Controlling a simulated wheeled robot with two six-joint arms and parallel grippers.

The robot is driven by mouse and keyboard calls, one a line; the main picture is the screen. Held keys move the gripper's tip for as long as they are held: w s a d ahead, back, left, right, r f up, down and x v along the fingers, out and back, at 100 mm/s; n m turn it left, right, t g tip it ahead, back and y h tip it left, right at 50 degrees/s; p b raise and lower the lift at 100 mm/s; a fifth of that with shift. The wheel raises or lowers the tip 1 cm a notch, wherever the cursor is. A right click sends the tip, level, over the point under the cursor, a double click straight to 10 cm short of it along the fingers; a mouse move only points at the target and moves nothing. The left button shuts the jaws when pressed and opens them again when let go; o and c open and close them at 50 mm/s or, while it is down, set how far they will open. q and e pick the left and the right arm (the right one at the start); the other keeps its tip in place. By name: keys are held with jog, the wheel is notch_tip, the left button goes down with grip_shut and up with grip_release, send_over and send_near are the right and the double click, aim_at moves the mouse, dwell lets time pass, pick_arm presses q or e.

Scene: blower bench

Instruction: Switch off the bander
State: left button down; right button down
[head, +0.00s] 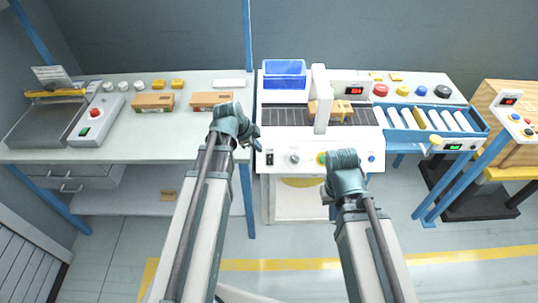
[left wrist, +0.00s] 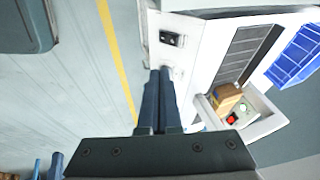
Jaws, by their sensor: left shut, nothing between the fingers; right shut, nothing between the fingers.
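The bander (head: 290,115) is the white machine with an arch in the middle of the head view. Its front panel carries a black rocker switch (head: 269,158) at the left end, a grey knob (head: 294,158), a yellow-green button and a blue button (head: 372,159). A red display (head: 354,91) is lit. In the left wrist view the rocker switch (left wrist: 172,39) lies ahead of my left gripper (left wrist: 158,72), which is shut and empty. In the head view my left gripper (head: 255,138) is just left of the panel. My right gripper (head: 328,195) is shut, empty and mostly hidden by its arm.
A brown box (head: 338,111) sits at the bander's arch, with a blue bin (head: 284,74) behind. A left bench (head: 180,135) holds boxes and a sealer with red and green buttons (head: 92,124). A blue conveyor (head: 440,122) stands right. The floor in front is clear.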

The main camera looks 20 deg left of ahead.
pick_arm(q)
jog(key=shift+f, duration=0.1)
dwell(0.3)
jog(key=b, duration=1)
send_near(270, 157)
notch_tip(270, 157, down, 4)
jog(key=d, duration=0.2)
jog(key=shift+w+a+f+b, duration=0.15)
jog(key=shift+w+f+b, duration=0.55)
jog(key=shift+w, duration=0.15)
jog(key=shift+w+a, duration=0.1)
jog(key=shift+w, duration=0.15)
jog(key=shift+w+a+f, duration=0.1)
jog(key=shift+w+f, duration=0.1)
jog(key=shift+w, duration=0.15)
jog(key=shift+s, duration=0.15)
